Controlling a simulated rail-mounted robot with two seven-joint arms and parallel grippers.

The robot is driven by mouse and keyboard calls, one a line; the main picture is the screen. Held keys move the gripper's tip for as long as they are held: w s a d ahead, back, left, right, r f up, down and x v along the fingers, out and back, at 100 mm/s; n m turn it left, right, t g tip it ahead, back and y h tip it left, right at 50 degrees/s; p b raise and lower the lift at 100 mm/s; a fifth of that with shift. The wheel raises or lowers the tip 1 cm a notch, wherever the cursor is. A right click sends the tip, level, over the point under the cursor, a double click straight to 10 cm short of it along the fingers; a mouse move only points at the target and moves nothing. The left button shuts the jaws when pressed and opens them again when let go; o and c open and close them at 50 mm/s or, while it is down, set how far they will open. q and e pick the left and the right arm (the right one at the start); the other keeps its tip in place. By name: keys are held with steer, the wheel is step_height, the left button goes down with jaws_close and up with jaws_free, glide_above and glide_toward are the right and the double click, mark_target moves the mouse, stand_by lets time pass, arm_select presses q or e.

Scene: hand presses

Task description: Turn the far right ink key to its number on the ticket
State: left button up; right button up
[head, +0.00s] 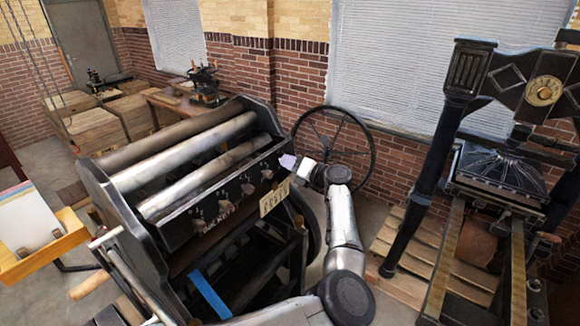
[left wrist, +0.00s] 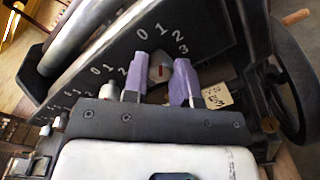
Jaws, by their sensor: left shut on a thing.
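The far right ink key (left wrist: 158,61) is a grey knob with a red mark, on the press's dark panel. The digits 0, 1, 2 and 3 curve around it. My left gripper (head: 292,163) reaches the right end of the panel. In the left wrist view its purple fingers (left wrist: 161,78) stand on both sides of that key and are shut on it. They hide part of it, and I cannot tell which digit the mark points to. The cream ticket (head: 274,198) hangs below the panel; it also shows in the left wrist view (left wrist: 217,97), its writing too small to read surely. My right gripper is out of view.
More ink keys (head: 247,188) sit along the panel to the left, below the long rollers (head: 185,150). A large black flywheel (head: 334,148) stands behind my left gripper.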

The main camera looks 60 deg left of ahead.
arm_select(q)
steer(key=m+p, duration=0.2)
steer(key=m, duration=0.5)
steer(key=m+p, duration=0.3)
steer(key=m, duration=0.5)
steer(key=shift+g+h, duration=0.3)
steer(key=shift+g, duration=0.1)
steer(key=shift+m, duration=0.4)
steer(key=o, duration=0.9)
steer(key=shift+o, duration=0.2)
steer(key=shift+w+d+f, duration=0.1)
